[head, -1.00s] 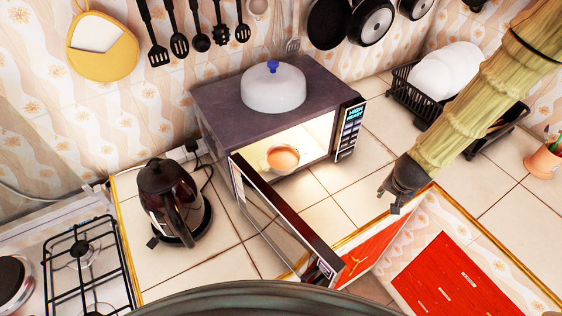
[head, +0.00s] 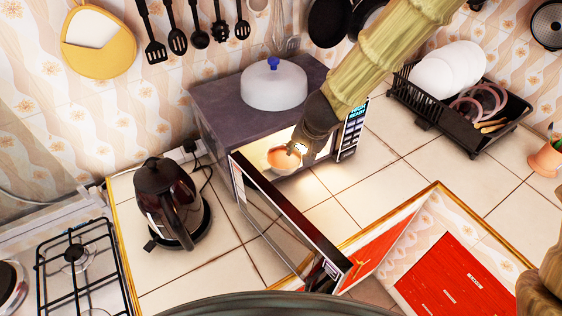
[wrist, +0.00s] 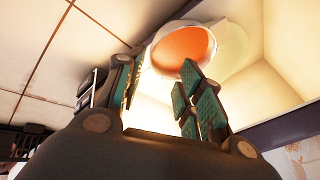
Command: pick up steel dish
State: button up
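The dish (head: 277,161) is a small, pale round vessel with an orange inside. It stands inside the open, lit microwave (head: 225,103). My gripper (head: 298,145) is at the microwave's opening, over the right side of the dish. In the wrist view my gripper (wrist: 160,78) is open, with green-padded fingers apart and nothing held between them. The dish (wrist: 183,50) lies just beyond the fingertips, its near rim close to the right finger. I cannot tell whether the finger touches it.
The microwave door (head: 282,222) hangs open toward me. A domed lid with a blue knob (head: 273,86) sits on top. A dark kettle (head: 172,205) stands left, a black dish rack (head: 470,130) right. The counter (head: 405,185) between is mostly clear.

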aim_at(299, 161)
jog(key=shift+s+d+f+p+x, duration=0.1)
jog(key=shift+s+p+x, duration=0.05)
jog(key=shift+x, duration=0.95)
jog(key=shift+s+d+f+p+x, duration=0.1)
jog(key=shift+s+p+x, duration=0.1)
jog(key=shift+x, duration=0.9)
jog(key=shift+s+d+p+x, duration=0.1)
jog(key=shift+p+x, duration=0.05)
jog(key=shift+x, duration=1.95)
jog(key=shift+a+r, duration=0.1)
grip_shut()
